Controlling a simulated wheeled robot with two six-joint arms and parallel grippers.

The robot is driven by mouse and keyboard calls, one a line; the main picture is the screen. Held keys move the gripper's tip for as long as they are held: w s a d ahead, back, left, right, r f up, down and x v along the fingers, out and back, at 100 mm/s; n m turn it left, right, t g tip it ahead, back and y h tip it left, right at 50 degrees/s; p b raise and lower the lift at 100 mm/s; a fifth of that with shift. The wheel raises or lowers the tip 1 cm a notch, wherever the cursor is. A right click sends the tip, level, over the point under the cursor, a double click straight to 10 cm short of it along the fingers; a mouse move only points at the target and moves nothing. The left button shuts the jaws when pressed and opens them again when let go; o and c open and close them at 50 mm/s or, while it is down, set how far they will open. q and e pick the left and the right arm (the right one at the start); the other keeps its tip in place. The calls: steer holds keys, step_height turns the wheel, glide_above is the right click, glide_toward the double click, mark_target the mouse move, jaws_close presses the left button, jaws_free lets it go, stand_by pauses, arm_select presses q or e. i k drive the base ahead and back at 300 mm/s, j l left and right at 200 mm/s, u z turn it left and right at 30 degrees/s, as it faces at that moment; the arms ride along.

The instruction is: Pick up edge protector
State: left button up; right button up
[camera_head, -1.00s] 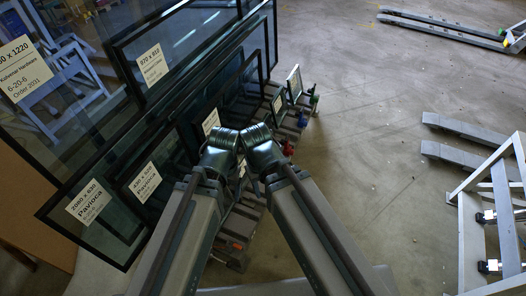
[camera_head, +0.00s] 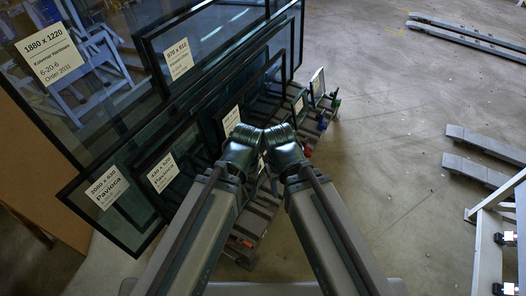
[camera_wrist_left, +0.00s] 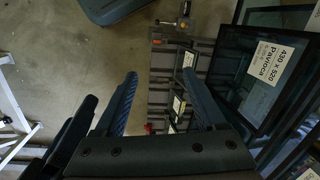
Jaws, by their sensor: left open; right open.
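Small coloured pieces sit along the right edge of the glass rack (camera_head: 262,215): a red one (camera_head: 307,153), a blue one (camera_head: 322,123) and a green one (camera_head: 335,103). I cannot tell which is an edge protector. In the left wrist view a red piece (camera_wrist_left: 148,128) shows between the fingers, and an orange piece (camera_wrist_left: 184,22) lies farther off on the rack. My left gripper (camera_wrist_left: 160,75) is open and empty above the slatted rack. In the head view my arms hide both fingertips. Dark parts at the lower left of the wrist view look like my right gripper (camera_wrist_left: 72,125).
Framed glass panes with paper labels lean on the rack at left, including one marked 430 x 520 (camera_head: 162,172) close to my left arm. Grey forks (camera_head: 480,170) and a white frame (camera_head: 487,245) stand at right. The floor between is clear.

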mark_target(263, 150)
steer(key=i+l, duration=0.1)
steer(key=l, duration=0.55)
steer(key=l+u, duration=0.1)
steer(key=l, duration=0.5)
steer(key=i+l, duration=0.2)
steer(key=i+l+u, duration=0.1)
steer(key=l, duration=0.3)
steer(key=i+l, duration=0.3)
steer(key=i+l+u, duration=0.1)
steer(key=l, duration=0.3)
steer(key=i+l, duration=0.1)
steer(key=i, duration=0.6)
